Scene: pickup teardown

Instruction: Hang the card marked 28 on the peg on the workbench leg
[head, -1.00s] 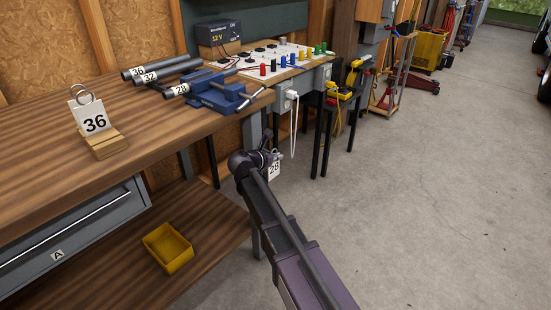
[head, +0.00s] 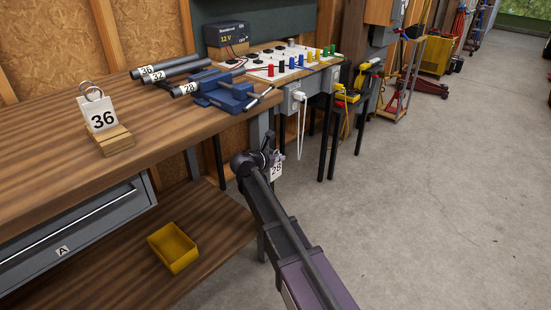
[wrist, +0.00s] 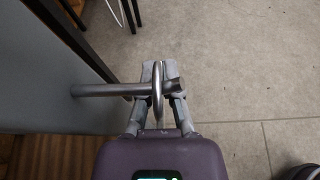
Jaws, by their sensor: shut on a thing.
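The card marked 28 (head: 276,170) hangs below my gripper (head: 268,160), beside the workbench leg (head: 257,135). In the wrist view my gripper (wrist: 159,70) is shut on the card's ring (wrist: 152,40), seen nearly edge-on. The peg (wrist: 105,90) sticks out from the grey leg (wrist: 50,90) at the left and reaches between my fingers. The ring crosses the peg near its tip. I cannot tell for certain whether the ring is around the peg or only in front of it. The card is hidden in the wrist view; the peg is hidden in the head view.
A card marked 36 (head: 102,119) stands on a wooden block on the workbench (head: 60,170). Marked tubes and a blue vise (head: 225,92) lie behind it. A yellow bin (head: 173,247) sits on the lower shelf. White cable hangs nearby. The floor at right is clear.

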